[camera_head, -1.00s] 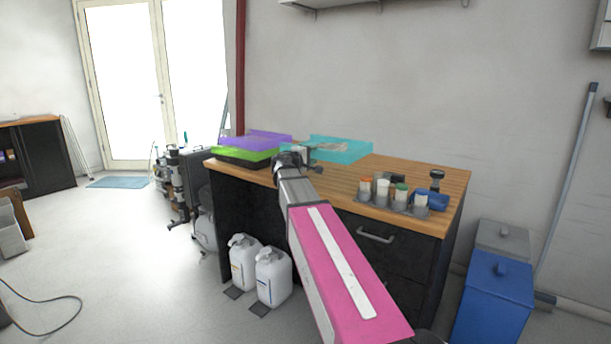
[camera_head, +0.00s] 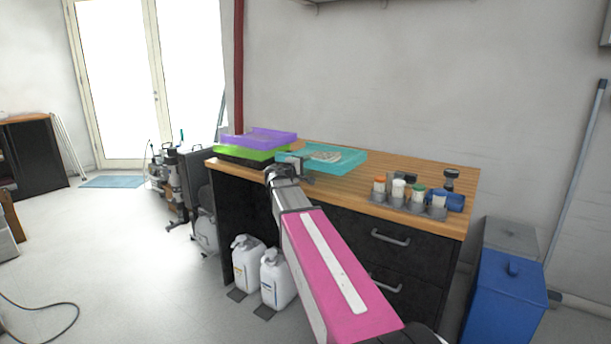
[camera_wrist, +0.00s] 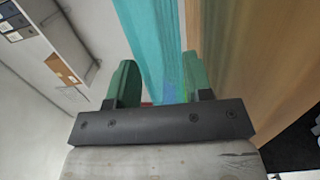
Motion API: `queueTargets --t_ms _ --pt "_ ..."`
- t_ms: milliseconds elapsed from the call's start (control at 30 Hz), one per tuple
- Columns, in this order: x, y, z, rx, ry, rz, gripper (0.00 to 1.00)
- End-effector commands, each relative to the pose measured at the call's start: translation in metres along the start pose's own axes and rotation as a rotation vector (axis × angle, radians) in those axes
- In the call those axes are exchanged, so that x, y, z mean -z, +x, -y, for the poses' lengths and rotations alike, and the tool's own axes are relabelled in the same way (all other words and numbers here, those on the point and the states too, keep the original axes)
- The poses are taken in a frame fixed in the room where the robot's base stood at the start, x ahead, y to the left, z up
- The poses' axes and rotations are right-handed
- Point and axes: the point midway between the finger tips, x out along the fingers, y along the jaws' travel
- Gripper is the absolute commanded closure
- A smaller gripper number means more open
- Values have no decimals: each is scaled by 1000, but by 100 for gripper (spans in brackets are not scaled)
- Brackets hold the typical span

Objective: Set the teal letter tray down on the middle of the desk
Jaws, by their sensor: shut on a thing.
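The teal letter tray (camera_head: 347,167) is over the left-middle part of the wooden desk (camera_head: 415,174), just right of the stacked trays. It looks about level, with a pale patterned item (camera_head: 326,156) inside. I cannot tell whether its underside touches the desk top. My gripper (camera_head: 296,168) is shut on the tray's near left edge. In the wrist view, the teal tray (camera_wrist: 150,35) runs between the two green fingers of my gripper (camera_wrist: 164,88), with the wood surface beside it. The fingertips are partly hidden in the head view.
A purple tray (camera_head: 259,138) sits above a green tray (camera_head: 243,154) at the desk's left end. A rack of capped bottles (camera_head: 408,203), a blue roll-shaped item (camera_head: 456,202) and a dark stamp-like item (camera_head: 451,179) stand at the right. Bare wood lies between.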

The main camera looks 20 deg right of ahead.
Motion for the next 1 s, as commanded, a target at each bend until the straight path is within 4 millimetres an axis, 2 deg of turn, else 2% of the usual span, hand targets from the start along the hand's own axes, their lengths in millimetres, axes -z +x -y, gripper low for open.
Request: queueTargets --t_ms 400,1000 --pt "0 0 37 -2 -1 0 86" --pt "0 0 47 -1 0 0 86"
